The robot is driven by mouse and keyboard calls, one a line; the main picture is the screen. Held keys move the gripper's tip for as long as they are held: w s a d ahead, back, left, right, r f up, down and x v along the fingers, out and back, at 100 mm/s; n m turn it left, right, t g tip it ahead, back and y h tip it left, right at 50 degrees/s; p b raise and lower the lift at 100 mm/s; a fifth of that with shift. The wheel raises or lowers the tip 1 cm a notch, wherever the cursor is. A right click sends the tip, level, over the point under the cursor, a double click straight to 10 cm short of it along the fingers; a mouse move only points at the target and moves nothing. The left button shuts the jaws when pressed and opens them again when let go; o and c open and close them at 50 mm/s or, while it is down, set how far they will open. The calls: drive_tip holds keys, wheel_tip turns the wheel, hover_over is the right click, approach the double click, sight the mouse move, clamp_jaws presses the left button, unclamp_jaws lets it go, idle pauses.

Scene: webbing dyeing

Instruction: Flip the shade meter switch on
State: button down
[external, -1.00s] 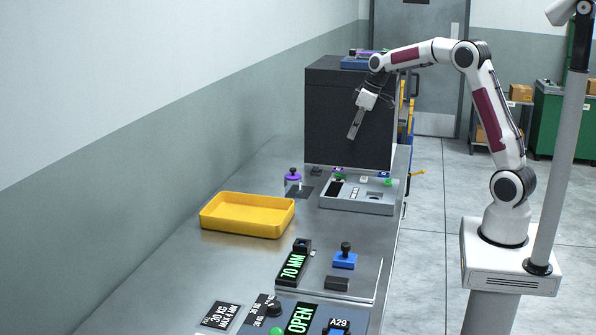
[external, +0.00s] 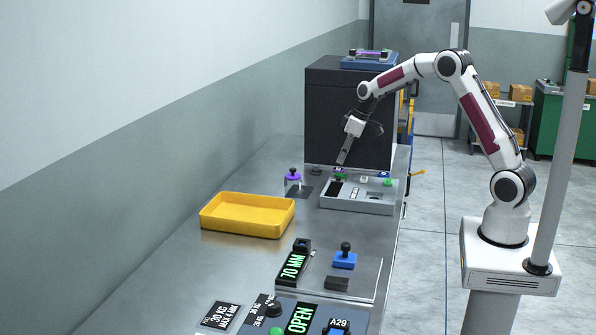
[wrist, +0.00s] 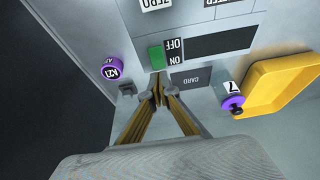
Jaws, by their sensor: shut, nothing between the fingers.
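The shade meter is a pale grey panel (external: 357,207) on the bench, in front of a black box. Its green switch (wrist: 156,58) shows in the wrist view, beside the printed words OFF and ON. I cannot tell which way it is set. My gripper (wrist: 156,96) is shut and empty, pointing down, with its fingertips just below the switch in the wrist picture. In the external view my gripper (external: 342,160) is over the panel's back left part. I cannot tell whether the tips touch anything.
A purple knob (wrist: 112,70) is left of the switch, close to my fingers. The black box (external: 345,115) stands right behind the panel. A purple-topped object (external: 293,176) and a yellow tray (external: 247,230) are to the left. Bare bench lies left of the tray.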

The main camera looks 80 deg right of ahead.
sight(337, 173)
drive_tip(key=shift+s+x, duration=0.15)
drive_tip(key=shift+x, duration=0.7)
drive_tip(key=shift+s+x, duration=0.2)
drive_tip(key=shift+x, duration=0.7)
drive_tip(key=shift+f, duration=0.1)
